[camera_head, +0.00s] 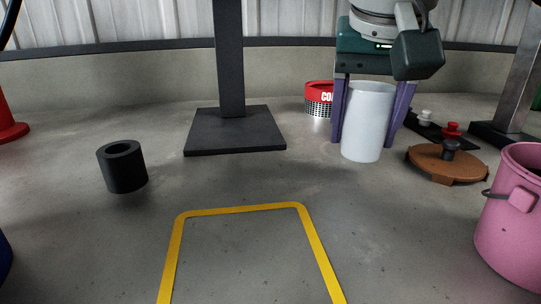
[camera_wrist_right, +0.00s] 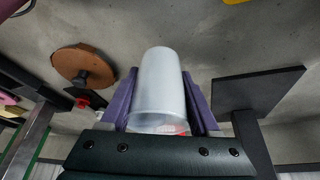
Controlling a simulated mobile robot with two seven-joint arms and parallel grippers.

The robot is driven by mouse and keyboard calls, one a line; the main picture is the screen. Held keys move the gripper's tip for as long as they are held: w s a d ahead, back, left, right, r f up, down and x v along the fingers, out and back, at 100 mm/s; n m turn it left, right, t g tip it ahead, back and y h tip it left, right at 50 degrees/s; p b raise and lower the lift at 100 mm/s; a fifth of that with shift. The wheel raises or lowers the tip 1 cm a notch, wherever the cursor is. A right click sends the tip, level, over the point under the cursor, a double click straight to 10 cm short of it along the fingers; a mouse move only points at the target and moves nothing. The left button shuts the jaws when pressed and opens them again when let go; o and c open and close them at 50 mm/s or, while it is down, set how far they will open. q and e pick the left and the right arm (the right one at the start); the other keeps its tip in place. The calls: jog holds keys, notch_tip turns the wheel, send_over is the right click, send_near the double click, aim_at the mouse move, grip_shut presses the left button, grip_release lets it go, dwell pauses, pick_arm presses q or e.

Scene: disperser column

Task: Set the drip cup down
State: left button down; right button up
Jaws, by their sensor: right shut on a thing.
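The drip cup is a plain white, slightly tapered cup (camera_head: 368,120), held upright by my right gripper (camera_head: 370,115) in the head view. Its two purple fingers close on the cup's left and right sides. In the right wrist view the cup (camera_wrist_right: 158,85) sits between the same fingers (camera_wrist_right: 160,100). I cannot tell for sure whether the cup's bottom touches the grey floor or hangs just above it. My left gripper is not in view.
A brown round lid (camera_head: 440,163) lies right of the cup, with a pink bucket (camera_head: 510,225) nearer. A red basket (camera_head: 319,98) and a dark post base (camera_head: 235,130) stand to the left. A black cylinder (camera_head: 122,166) is farther left. The yellow floor outline (camera_head: 240,210) encloses bare floor.

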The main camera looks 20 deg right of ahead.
aim_at(360, 152)
jog(key=shift+f+b, duration=1.25)
jog(key=shift+f, duration=0.75)
jog(key=o, duration=1.3)
jog(key=shift+r, duration=0.1)
jog(key=shift+r, duration=0.15)
jog(key=p+v, duration=0.4)
jog(key=v, duration=0.7)
jog(key=shift+w+r, duration=0.1)
jog(key=shift+r, duration=0.1)
jog(key=shift+s+a+r, duration=0.1)
jog(key=shift+s+r, duration=0.15)
jog(key=shift+r, duration=0.05)
